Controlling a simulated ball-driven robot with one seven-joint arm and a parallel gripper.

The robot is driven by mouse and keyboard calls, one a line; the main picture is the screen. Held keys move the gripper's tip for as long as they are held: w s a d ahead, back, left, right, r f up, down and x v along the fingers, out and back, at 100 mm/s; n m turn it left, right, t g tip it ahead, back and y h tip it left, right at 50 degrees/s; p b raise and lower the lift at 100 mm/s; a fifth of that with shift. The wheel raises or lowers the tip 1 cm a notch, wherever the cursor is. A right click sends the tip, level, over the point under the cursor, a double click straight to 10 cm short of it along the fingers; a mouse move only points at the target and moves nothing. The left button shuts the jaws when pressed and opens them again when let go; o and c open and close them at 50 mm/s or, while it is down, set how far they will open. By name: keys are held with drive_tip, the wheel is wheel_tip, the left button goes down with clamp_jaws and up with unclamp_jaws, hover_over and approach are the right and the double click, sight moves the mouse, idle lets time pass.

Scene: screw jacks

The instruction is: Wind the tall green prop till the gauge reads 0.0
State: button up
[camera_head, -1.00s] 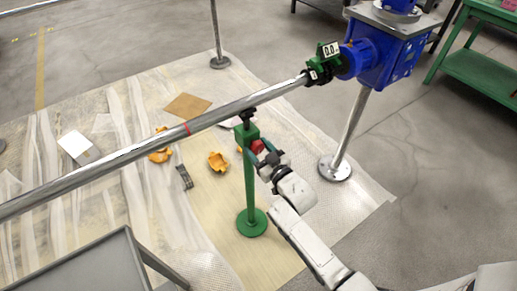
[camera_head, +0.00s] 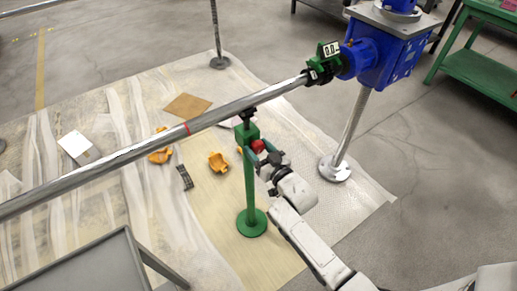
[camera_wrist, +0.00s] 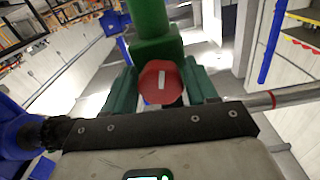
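The tall green prop (camera_head: 250,185) stands upright on a round green foot, under the long steel bar (camera_head: 110,163). Its black head (camera_head: 248,113) is at the bar's underside; I cannot tell whether they touch. A red knob (camera_head: 257,146) with a white mark is on the prop's green box, and shows in the wrist view (camera_wrist: 160,82). My gripper (camera_head: 258,155) is at the knob, with one green finger on each side; whether they press on it I cannot tell. The gauge (camera_head: 330,49) on the green clamp shows "0." and a last digit too small to read surely.
A blue gearbox (camera_head: 385,55) on a steel post holds the bar's right end. Orange pieces (camera_head: 218,162), a brown sheet (camera_head: 188,106) and a white box (camera_head: 78,147) lie on the floor sheeting. A grey cart (camera_head: 90,268) stands front left.

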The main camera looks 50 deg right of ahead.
drive_tip(key=shift+o, duration=1.4)
drive_tip(key=v, duration=1)
drive_tip(key=shift+s, duration=0.4)
drive_tip(key=shift+s+d+b, duration=0.1)
drive_tip(key=shift+s+b, duration=0.1)
drive_tip(key=shift+b, duration=0.55)
drive_tip(key=shift+r, duration=0.1)
